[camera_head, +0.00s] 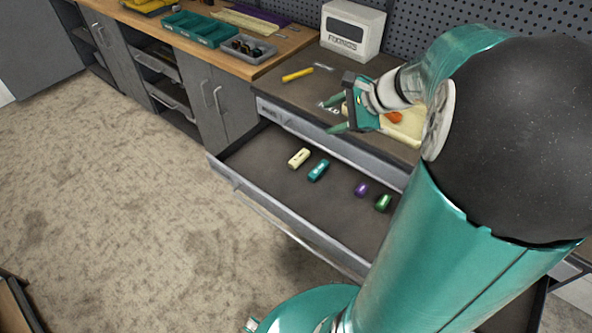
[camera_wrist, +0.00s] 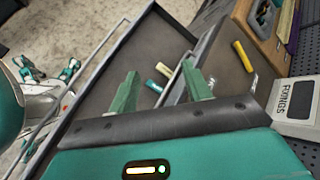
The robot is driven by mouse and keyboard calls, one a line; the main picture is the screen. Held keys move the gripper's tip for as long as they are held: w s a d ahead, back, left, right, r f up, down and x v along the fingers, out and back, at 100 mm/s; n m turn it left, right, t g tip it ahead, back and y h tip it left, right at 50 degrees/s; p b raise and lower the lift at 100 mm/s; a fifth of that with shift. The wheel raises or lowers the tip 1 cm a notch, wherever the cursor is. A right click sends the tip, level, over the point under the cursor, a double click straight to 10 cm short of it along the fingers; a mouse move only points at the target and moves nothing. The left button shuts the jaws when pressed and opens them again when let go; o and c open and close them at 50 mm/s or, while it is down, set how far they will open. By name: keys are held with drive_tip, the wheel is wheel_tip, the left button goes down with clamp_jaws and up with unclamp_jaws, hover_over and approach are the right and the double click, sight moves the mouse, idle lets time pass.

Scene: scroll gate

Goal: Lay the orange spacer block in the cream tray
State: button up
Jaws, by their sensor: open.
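The cream tray (camera_head: 408,130) sits on the counter above the open drawer, partly hidden behind my arm. An orange piece (camera_head: 394,117), which looks like the spacer block, shows within the tray's outline, partly covered by my wrist; I cannot tell exactly how it rests. My gripper (camera_head: 333,115) is open and empty over the counter's front edge, left of the tray, with its fingers pointing left. In the wrist view, the open fingers (camera_wrist: 160,70) have nothing between them, and neither the tray nor the orange piece shows.
The open drawer (camera_head: 262,160) holds cream (camera_head: 299,158), teal (camera_head: 318,170), purple (camera_head: 361,189) and green (camera_head: 383,202) blocks. Teal bins (camera_head: 200,29) are on the wooden bench.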

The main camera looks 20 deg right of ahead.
drive_tip(key=s+a+r+n+g+h, duration=0.1)
drive_tip(key=s+a+r+n+h, duration=0.1)
drive_tip(key=s+a+n, duration=0.5)
drive_tip(key=s+a+r+n+h, duration=0.2)
drive_tip(key=s+a+n, duration=0.6)
drive_tip(key=n, duration=0.5)
drive_tip(key=shift+a+r+g+h, duration=0.4)
drive_tip(key=shift+a+h, duration=0.3)
drive_tip(key=shift+a, duration=0.15)
